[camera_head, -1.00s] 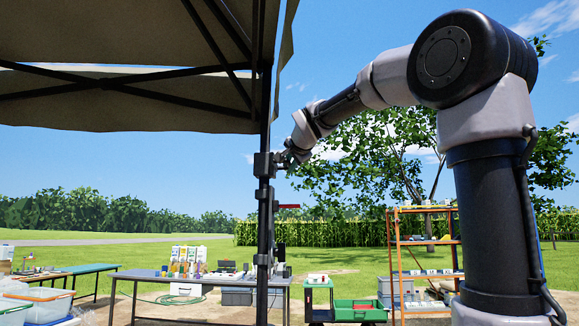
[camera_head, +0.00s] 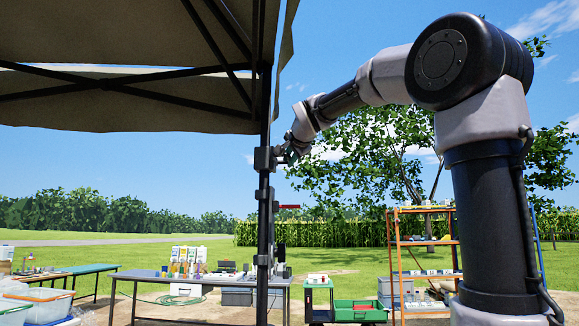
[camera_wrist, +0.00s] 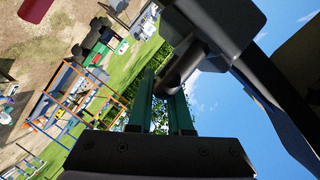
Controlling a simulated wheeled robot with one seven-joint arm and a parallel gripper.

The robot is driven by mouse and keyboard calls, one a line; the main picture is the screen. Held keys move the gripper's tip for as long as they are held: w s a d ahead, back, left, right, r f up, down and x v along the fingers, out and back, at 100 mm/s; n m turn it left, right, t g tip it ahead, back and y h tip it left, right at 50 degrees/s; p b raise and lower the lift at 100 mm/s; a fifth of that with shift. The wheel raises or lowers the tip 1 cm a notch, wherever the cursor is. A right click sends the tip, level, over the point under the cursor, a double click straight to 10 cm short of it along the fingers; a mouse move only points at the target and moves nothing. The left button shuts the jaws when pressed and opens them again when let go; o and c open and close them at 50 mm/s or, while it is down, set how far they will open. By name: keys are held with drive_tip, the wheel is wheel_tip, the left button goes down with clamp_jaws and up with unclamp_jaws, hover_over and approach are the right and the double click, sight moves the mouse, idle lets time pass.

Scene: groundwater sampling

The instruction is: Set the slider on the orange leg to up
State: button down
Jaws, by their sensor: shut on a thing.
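A dark canopy leg (camera_head: 265,215) stands upright left of my arm; it looks black, with no orange visible on it. A dark slider block (camera_head: 263,158) sits around the leg high up, below the canopy cloth. My gripper (camera_head: 289,152) is at the block's right side. In the wrist view, the teal fingers of my gripper (camera_wrist: 166,88) are shut on a dark stub of the slider, which joins the larger dark slider block (camera_wrist: 215,25). The fingertips' exact contact is partly hidden.
A canopy (camera_head: 120,100) with dark struts hangs at upper left. A red handle (camera_head: 289,206) juts right of the leg, below my gripper. Behind are a long table (camera_head: 140,274), a green cart (camera_head: 355,312) and an orange shelf rack (camera_head: 393,262). Open air lies right of the leg.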

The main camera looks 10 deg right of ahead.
drive_tip(key=shift+r, duration=0.8)
drive_tip(key=c, duration=0.8)
unclamp_jaws()
drive_tip(key=shift+c, duration=0.2)
drive_tip(key=v, duration=1)
drive_tip(key=shift+s, duration=0.45)
